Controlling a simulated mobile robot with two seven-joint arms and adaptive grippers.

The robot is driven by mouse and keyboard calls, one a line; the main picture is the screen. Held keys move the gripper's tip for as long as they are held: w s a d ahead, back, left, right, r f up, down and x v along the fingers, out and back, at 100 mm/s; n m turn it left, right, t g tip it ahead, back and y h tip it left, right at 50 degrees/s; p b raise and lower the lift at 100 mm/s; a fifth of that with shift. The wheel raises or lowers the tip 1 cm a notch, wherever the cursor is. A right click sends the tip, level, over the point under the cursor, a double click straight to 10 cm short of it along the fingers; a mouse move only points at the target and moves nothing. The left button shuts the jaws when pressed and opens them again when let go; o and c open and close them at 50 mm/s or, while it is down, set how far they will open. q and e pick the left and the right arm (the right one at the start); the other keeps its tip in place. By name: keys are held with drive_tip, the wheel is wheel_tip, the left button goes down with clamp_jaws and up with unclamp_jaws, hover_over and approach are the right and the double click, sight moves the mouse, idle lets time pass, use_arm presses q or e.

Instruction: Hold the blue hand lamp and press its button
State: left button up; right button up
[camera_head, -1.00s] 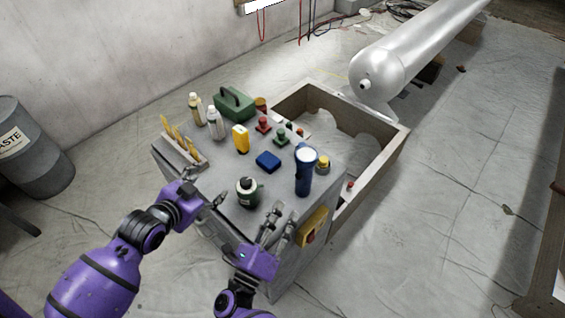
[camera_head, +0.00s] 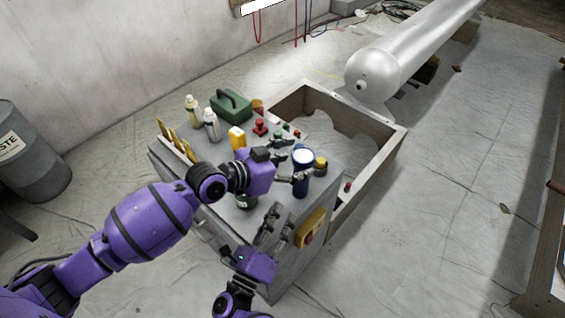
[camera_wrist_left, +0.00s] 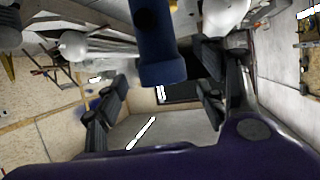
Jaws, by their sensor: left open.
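The blue hand lamp (camera_head: 301,187) stands upright on the grey box top near its right edge, its pale round lens facing up. My left gripper (camera_head: 291,160) is open beside it, with its fingers reaching toward the lamp from the left. In the left wrist view the blue lamp (camera_wrist_left: 160,50) comes in from the top, between the open fingers of my left gripper (camera_wrist_left: 160,100). The fingers show gaps on both sides of it. My right gripper (camera_head: 272,224) is lower, by the box's front edge and apart from the lamp; its finger opening is unclear. I cannot make out the lamp's button.
The grey box top also holds a green case (camera_head: 231,106), white bottles (camera_head: 211,124), a yellow item (camera_head: 237,138) and a yellow-topped button (camera_head: 320,166). A yellow switch box (camera_head: 311,228) is on the box side. A wooden frame (camera_head: 385,152) stands behind.

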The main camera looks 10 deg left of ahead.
use_arm(q)
drive_tip(key=shift+x, duration=1.65)
drive_tip(key=c, duration=1.3)
use_arm(e)
drive_tip(key=shift+c, duration=0.5)
clamp_jaws()
